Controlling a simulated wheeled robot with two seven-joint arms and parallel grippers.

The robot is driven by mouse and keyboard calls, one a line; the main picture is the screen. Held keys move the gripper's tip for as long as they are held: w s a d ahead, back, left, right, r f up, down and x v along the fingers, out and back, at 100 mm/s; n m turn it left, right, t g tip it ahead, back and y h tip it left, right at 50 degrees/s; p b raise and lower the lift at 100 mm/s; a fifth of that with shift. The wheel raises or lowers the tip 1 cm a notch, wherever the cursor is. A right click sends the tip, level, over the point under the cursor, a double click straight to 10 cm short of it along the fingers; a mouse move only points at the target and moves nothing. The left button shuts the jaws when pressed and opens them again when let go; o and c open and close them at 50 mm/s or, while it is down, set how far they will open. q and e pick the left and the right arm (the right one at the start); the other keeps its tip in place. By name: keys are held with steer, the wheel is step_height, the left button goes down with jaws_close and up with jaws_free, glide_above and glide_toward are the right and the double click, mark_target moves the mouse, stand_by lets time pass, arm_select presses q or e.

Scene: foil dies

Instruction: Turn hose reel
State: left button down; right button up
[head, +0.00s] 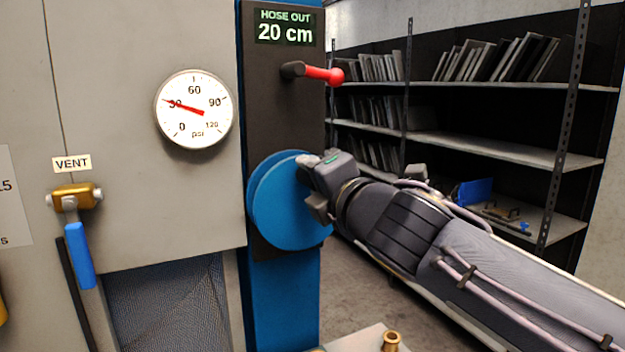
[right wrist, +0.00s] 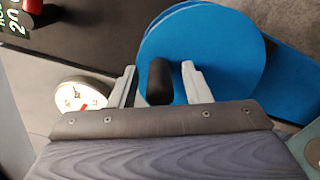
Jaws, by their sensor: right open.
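The hose reel (head: 283,218) is a blue disc pair on a dark panel of a blue post. Its black crank knob (right wrist: 160,82) shows in the right wrist view, standing out from the disc (right wrist: 225,45). My right gripper (head: 308,185) is in front of the reel's upper right part in the head view. In the right wrist view my right gripper (right wrist: 160,85) is open, with one finger on each side of the knob and small gaps visible. The knob is hidden behind the gripper in the head view. A display (head: 285,27) reads "HOSE OUT 20 cm". My left gripper is not in view.
A red-tipped lever (head: 322,74) sticks out right above the reel. A pressure gauge (head: 194,108) reads about 30 psi. A blue-handled vent valve (head: 80,250) is at left. Shelves (head: 480,148) with flat plates stand behind my right arm. A brass fitting (head: 391,341) sits below.

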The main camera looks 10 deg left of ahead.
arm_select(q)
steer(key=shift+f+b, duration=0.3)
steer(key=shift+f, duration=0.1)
arm_select(e)
steer(key=v, duration=0.6)
steer(key=shift+s+d, duration=0.2)
steer(key=shift+s, duration=0.1)
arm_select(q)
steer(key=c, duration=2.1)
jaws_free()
